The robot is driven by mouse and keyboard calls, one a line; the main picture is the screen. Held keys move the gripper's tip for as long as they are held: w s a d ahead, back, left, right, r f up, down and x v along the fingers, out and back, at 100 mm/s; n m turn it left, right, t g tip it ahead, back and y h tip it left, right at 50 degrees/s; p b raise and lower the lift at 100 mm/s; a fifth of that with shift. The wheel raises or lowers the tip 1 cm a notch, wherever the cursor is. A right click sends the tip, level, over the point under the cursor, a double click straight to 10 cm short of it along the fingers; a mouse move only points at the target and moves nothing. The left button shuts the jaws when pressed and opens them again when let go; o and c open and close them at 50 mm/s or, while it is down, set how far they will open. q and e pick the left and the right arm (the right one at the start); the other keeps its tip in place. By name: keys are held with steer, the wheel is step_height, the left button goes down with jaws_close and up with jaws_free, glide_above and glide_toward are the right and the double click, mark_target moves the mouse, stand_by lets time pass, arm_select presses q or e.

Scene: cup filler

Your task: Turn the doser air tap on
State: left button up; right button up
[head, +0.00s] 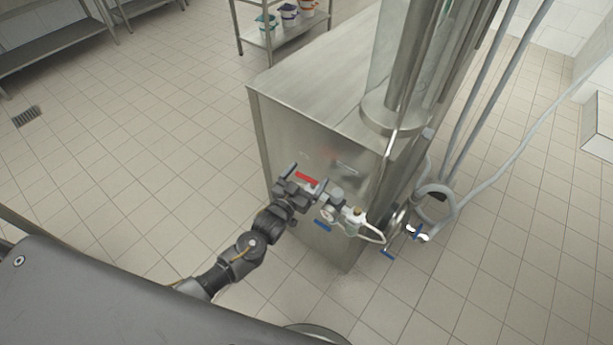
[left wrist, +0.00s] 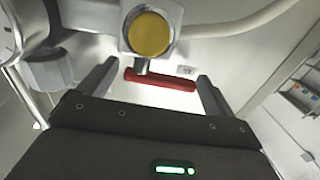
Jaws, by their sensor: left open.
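A red lever handle (head: 307,178) is on the pipework at the front of the steel machine. It also shows in the left wrist view (left wrist: 160,81), below a round yellow knob or cap (left wrist: 150,34). My left gripper (head: 303,182) is open at the red handle. In the left wrist view, its two fingers stand on either side of the red handle with gaps visible. I cannot tell which tap is the doser air tap; no readable label shows. My right gripper is not in view.
Blue-handled taps (head: 323,225) sit lower on the pipework, with a white hose nearby. The steel cabinet (head: 290,110) carries a clear cylinder (head: 395,60). Grey hoses (head: 490,110) run at the right. A shelf with tubs (head: 289,14) stands behind.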

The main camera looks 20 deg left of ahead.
arm_select(q)
steer(key=c, duration=1)
steer(key=shift+w+m+g+h, duration=0.15)
steer(key=shift+m+g+h, duration=0.25)
steer(key=shift+m+h, duration=0.6)
steer(key=o, duration=1)
steer(key=b+v, duration=0.1)
steer(key=v, duration=1)
steer(key=shift+b, duration=0.35)
